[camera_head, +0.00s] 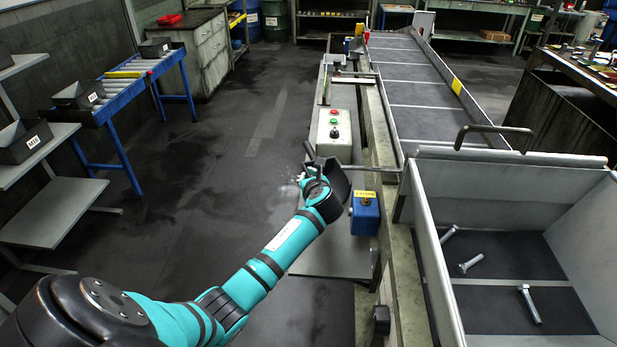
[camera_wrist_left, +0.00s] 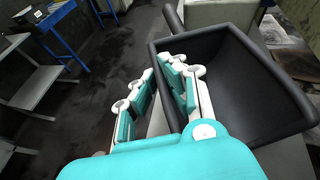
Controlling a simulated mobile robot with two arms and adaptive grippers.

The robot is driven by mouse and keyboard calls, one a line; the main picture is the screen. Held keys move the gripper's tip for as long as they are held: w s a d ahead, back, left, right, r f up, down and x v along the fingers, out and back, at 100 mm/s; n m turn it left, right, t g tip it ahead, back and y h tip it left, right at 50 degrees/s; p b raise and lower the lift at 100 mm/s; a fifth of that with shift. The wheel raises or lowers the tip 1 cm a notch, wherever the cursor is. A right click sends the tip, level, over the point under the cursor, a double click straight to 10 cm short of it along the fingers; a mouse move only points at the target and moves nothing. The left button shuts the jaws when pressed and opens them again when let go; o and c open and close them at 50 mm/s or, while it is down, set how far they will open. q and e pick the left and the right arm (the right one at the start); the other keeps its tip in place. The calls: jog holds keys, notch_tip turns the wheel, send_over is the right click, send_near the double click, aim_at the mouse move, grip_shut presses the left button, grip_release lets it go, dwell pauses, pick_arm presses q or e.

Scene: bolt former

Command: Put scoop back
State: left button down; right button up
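The black scoop (camera_head: 338,182) is a deep, open box, tilted beside the line's rail in the head view. In the left wrist view the scoop (camera_wrist_left: 262,85) fills the right side, its handle (camera_wrist_left: 172,18) at the top. My left gripper (camera_head: 312,176) is at the scoop's left side. In the wrist view its fingers (camera_wrist_left: 160,88) stand apart, with the scoop's near wall between them. One finger is outside the scoop and the other overlaps its opening. Contact with the wall is hard to judge. My right gripper is not in view.
A blue box (camera_head: 364,215) with a yellow label and a grey control box (camera_head: 334,135) with buttons are close to the scoop. A metal bin (camera_head: 434,275) with several bolts is at right. The floor to the left is clear.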

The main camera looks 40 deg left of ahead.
pick_arm(q)
jog(key=c, duration=1.9)
grip_release()
jog(key=shift+f, duration=0.15)
jog(key=o, duration=0.4)
jog(key=shift+r, duration=0.25)
jog(key=v, duration=1.2)
jog(key=shift+s, duration=0.1)
